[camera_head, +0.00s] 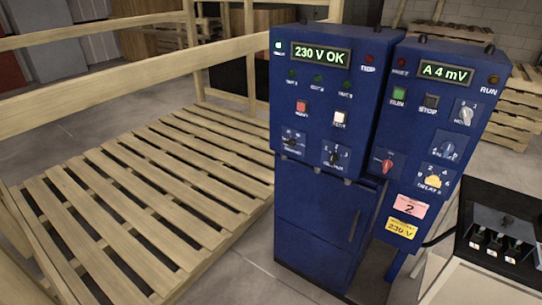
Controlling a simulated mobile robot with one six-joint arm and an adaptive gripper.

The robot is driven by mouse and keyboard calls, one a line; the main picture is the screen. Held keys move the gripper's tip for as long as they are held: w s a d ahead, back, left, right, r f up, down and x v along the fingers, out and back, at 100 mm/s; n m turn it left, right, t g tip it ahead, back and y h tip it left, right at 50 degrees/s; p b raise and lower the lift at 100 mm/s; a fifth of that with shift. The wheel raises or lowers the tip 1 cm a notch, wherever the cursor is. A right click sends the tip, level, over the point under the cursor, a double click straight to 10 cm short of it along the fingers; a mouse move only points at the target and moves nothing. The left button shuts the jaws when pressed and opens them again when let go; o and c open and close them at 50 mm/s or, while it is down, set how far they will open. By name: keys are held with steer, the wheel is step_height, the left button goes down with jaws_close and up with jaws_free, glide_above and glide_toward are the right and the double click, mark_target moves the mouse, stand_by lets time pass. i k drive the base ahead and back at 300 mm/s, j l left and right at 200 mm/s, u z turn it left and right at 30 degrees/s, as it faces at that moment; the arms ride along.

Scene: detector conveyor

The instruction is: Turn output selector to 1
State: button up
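Two dark rotary knobs sit low on the front of the left blue cabinet (322,215). The right-hand one (335,156) has small digits around it and a label below that seems to read OUTPUT, so it looks like the output selector. Its pointer direction is too small to tell. The left-hand knob (293,141) has a label that I cannot read surely. My gripper is not in view.
The cabinet's display (320,54) reads 230 V OK. A second blue panel (400,145) on the right shows A 4 mV and has more knobs and buttons. A wooden pallet structure (140,190) fills the left. A black box (500,236) stands at right.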

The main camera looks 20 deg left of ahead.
mark_target(334, 157)
steer(key=u, duration=0.5)
steer(key=i+l+u, duration=0.1)
steer(key=i, duration=0.3)
steer(key=i+l, duration=0.1)
steer(key=i, duration=0.25)
steer(key=i+l+u, duration=0.15)
steer(key=i, duration=0.25)
